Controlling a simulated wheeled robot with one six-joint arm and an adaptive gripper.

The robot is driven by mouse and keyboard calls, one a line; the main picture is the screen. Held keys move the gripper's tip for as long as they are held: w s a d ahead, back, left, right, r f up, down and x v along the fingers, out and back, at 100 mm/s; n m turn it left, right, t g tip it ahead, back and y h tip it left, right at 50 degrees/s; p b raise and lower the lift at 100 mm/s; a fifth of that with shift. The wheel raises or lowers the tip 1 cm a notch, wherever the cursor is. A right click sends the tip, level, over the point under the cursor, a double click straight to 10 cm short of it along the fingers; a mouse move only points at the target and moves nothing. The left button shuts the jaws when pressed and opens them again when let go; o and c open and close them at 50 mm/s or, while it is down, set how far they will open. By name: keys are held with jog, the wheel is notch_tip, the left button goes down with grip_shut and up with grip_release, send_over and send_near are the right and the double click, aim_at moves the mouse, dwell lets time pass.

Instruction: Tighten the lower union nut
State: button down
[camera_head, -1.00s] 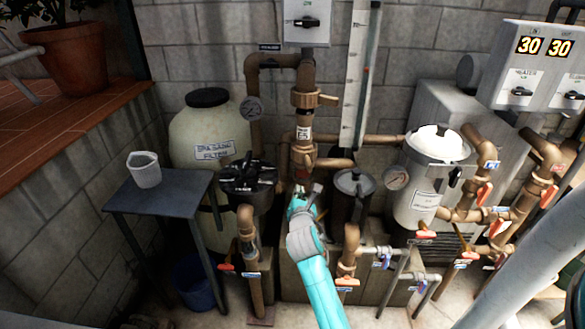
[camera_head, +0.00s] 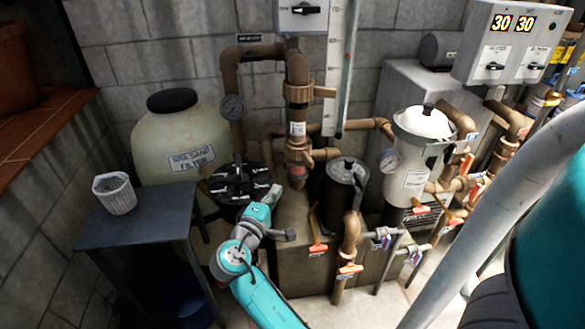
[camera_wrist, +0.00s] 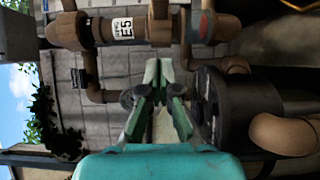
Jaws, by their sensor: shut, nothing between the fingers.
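A vertical brown pipe with a white E5 label (camera_head: 297,129) stands at the middle of the head view. An upper collar with a side lug (camera_head: 298,93) sits above the label. What looks like the lower union nut (camera_head: 297,170), with a reddish ring, sits below it. The wrist view shows this pipe sideways, with the lower fitting (camera_wrist: 207,25) at upper right. My gripper (camera_head: 274,191) is left of and below the lower fitting, in front of the black lid. In the wrist view my gripper (camera_wrist: 158,72) is shut, empty and apart from the pipe.
A black-lidded pump housing (camera_head: 243,183) is close beside my gripper; it also fills the right of the wrist view (camera_wrist: 238,105). A dark canister (camera_head: 345,185) stands right of the pipe. A side table (camera_head: 140,218) with a white basket (camera_head: 115,192) is at left.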

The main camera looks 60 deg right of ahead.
aim_at(312, 166)
jog(key=shift+s+d, duration=0.15)
jog(key=shift+d, duration=2)
jog(key=shift+s+d, duration=0.2)
jog(key=shift+d, duration=2)
jog(key=shift+s+d, duration=0.15)
jog(key=shift+d, duration=2)
jog(key=shift+s+d+n+t+y, duration=0.3)
jog(key=shift+s+d+n+t, duration=0.3)
jog(key=shift+t, duration=0.45)
jog(key=shift+s+d+n+t+y, duration=0.35)
jog(key=shift+s+n+t, duration=0.3)
jog(key=shift+t, duration=0.4)
jog(key=shift+s+d, duration=0.4)
jog(key=shift+d, duration=0.45)
jog(key=shift+s+d, duration=0.35)
jog(key=shift+d, duration=0.45)
